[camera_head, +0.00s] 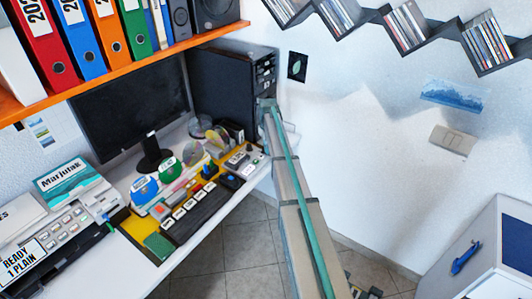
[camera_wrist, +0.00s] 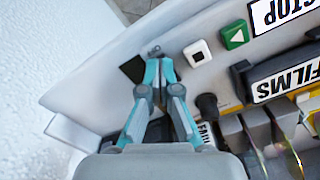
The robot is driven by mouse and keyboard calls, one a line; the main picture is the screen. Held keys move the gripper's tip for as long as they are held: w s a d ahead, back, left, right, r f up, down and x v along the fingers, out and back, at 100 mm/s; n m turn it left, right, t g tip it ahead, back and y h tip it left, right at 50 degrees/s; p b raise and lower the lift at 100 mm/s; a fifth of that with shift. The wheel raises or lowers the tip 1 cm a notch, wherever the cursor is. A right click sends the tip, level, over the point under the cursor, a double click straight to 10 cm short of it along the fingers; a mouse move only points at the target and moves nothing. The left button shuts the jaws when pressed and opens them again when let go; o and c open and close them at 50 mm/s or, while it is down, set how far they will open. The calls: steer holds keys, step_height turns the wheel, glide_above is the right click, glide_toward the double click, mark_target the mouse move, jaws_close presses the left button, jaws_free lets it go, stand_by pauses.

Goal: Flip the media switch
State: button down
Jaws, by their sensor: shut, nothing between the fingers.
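My gripper (camera_wrist: 160,68) is shut and empty in the wrist view, its teal fingertips together. A small metallic lever (camera_wrist: 155,50), which looks like a toggle switch, shows just past the fingertips on a light grey panel (camera_wrist: 95,85). I cannot tell whether the fingertips touch it. No label marking it as the media switch is readable. A dark square (camera_wrist: 133,69) lies left of the fingertips. In the head view my arm reaches to the front of the black tower (camera_head: 222,95), and the fingertips are too small to make out.
A white button (camera_wrist: 197,53), a green button (camera_wrist: 235,35) and a black knob (camera_wrist: 207,106) sit right of the fingertips. A monitor (camera_head: 130,105) and a cluttered desk lie left of my arm. An orange shelf (camera_head: 130,62) with binders hangs above.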

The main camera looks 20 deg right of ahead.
steer(key=shift+f, duration=0.3)
steer(key=shift+r, duration=0.1)
steer(key=shift+r+p, duration=1.55)
steer(key=shift+r, duration=1.85)
